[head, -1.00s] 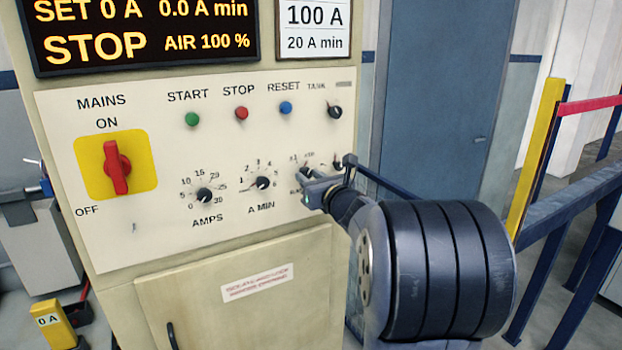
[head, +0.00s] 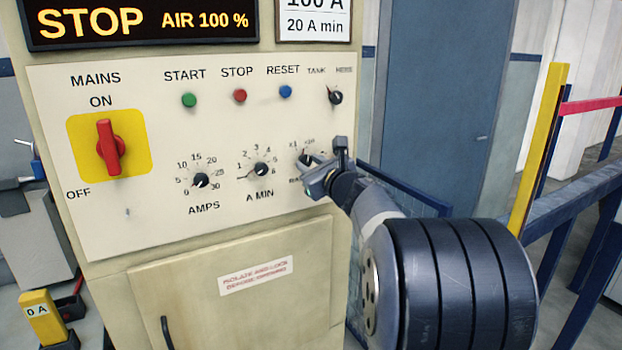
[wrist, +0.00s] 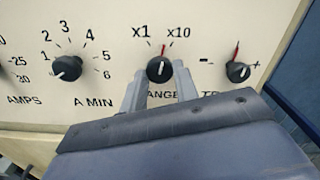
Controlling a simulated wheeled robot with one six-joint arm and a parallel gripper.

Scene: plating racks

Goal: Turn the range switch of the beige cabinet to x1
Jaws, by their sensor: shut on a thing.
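The beige cabinet (head: 190,235) faces me with its pale control panel. The range switch is a small black knob (wrist: 160,68) below the printed x1 and x10 marks in the wrist view. Its red pointer line stands nearly upright between the two marks. My gripper (wrist: 160,78) is shut on this knob, with one finger on each side of it. In the head view my gripper (head: 314,172) reaches the knob (head: 304,159) from the lower right and partly hides it and its label.
The A MIN knob (wrist: 67,68) is left of the range switch and the trim knob (wrist: 238,72) is close on its right. The tank selector (head: 335,97) sits above. A blue rail and yellow post (head: 538,150) stand at the right.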

